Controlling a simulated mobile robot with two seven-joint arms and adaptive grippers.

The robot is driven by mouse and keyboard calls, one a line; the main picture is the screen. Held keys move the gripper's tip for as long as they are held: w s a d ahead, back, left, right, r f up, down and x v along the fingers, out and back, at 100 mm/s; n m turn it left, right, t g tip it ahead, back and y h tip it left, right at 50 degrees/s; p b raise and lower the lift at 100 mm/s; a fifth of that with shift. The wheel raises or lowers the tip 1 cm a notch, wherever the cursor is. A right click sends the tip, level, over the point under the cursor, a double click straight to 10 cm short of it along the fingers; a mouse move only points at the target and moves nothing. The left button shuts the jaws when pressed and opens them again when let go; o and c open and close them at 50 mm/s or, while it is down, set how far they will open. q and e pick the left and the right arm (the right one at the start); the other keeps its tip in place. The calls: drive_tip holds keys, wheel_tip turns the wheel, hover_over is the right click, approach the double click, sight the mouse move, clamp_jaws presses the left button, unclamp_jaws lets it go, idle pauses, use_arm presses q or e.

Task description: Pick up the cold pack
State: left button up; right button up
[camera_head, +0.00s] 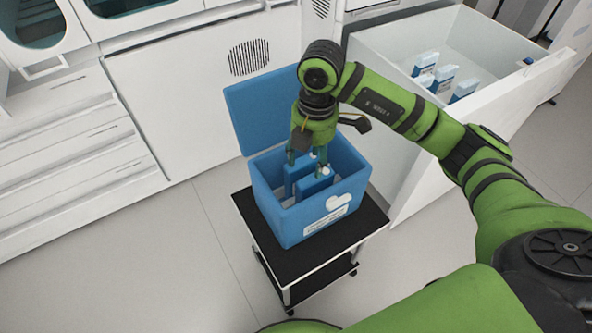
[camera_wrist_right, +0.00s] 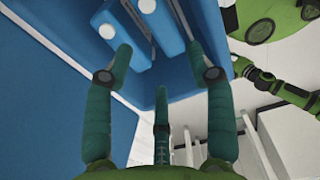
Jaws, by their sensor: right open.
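Blue cold packs with white caps stand inside the blue box (camera_head: 285,228): one at the back (camera_head: 298,172) and one nearer the front (camera_head: 314,188). In the right wrist view, two cold packs (camera_wrist_right: 117,14) and (camera_wrist_right: 168,18) show at the top, beyond the fingers. My right gripper (camera_head: 307,166) points down into the mouth of the box, close above the cold packs. It also shows in the right wrist view (camera_wrist_right: 160,62) with its fingers spread and nothing between them. The fingers partly cover the packs in the head view. My left gripper is not seen.
The box stands on a black-topped cart (camera_head: 357,236), its lid (camera_head: 262,105) raised at the back left. An open white drawer (camera_head: 480,125) at the right holds several blue-and-white packs (camera_head: 440,76). White cabinets (camera_head: 175,95) stand behind. Free floor lies left of the cart.

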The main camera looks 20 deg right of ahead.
sight(313, 186)
drive_tip(key=shift+w+d+f+h, duration=0.15)
drive_tip(key=shift+w+d+h, duration=0.15)
drive_tip(key=shift+d, duration=0.45)
drive_tip(key=f, duration=0.7)
drive_tip(key=f+b, duration=0.1)
drive_tip(key=f, duration=0.3)
drive_tip(key=shift+s, duration=0.4)
drive_tip(key=c, duration=1.1)
